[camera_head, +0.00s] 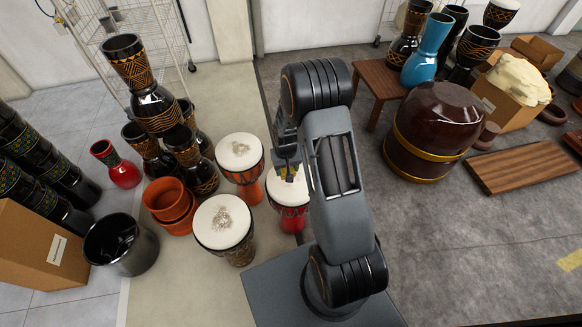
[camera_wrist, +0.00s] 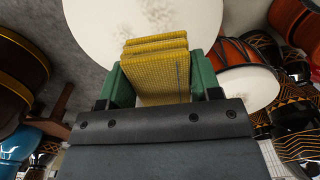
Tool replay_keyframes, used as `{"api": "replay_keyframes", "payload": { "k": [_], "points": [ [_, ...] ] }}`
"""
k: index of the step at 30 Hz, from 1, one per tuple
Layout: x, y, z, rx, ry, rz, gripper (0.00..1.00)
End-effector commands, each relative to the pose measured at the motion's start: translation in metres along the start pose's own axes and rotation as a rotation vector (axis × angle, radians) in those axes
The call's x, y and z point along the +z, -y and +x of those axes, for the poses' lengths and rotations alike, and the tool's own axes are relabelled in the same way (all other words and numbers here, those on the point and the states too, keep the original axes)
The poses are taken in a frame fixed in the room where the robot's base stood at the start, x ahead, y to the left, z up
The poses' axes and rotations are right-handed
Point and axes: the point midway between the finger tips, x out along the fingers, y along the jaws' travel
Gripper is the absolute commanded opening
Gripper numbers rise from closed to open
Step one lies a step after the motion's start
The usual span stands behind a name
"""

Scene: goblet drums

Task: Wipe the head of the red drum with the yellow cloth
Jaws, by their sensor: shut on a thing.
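The red drum (camera_head: 289,217) stands upright on the floor, partly hidden by my arm. Its pale round head (camera_wrist: 95,25) fills the top middle of the wrist view and has a grey-brown smudge near the top edge. My gripper (camera_wrist: 160,82), with green fingers, is shut on the folded yellow cloth (camera_wrist: 155,62), which sticks out past the fingertips. In the head view my gripper (camera_head: 287,172) is over the far part of the red drum's head. I cannot tell whether the cloth touches the head.
An orange drum (camera_head: 241,186) and a larger smudged drum (camera_head: 223,222) stand close on the left. Stacked orange pots (camera_head: 170,206) and a black pot (camera_head: 120,246) are farther left. A big brown barrel drum (camera_head: 433,130) stands right of my arm. Grey floor at the lower right is clear.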

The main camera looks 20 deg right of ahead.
Motion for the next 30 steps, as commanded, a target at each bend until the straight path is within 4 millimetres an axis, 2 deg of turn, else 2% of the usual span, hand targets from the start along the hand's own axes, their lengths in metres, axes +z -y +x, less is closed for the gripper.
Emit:
{"api": "replay_keyframes", "payload": {
  "k": [1,6,19,22,27,30],
  "points": [
    [0.0,0.0,-0.009,0.0,-0.001,0.0,0.39],
    [0.0,0.001,-0.022,0.0,0.0,-0.001,0.39],
    [0.0,0.003,-0.026,0.0,-0.001,-0.005,0.39],
    [-0.002,0.015,-0.045,0.0,-0.006,-0.032,0.39],
    [0.002,0.043,-0.088,0.0,-0.006,-0.094,0.39],
    [0.006,0.054,-0.105,0.0,-0.004,-0.118,0.39]
  ]
}}
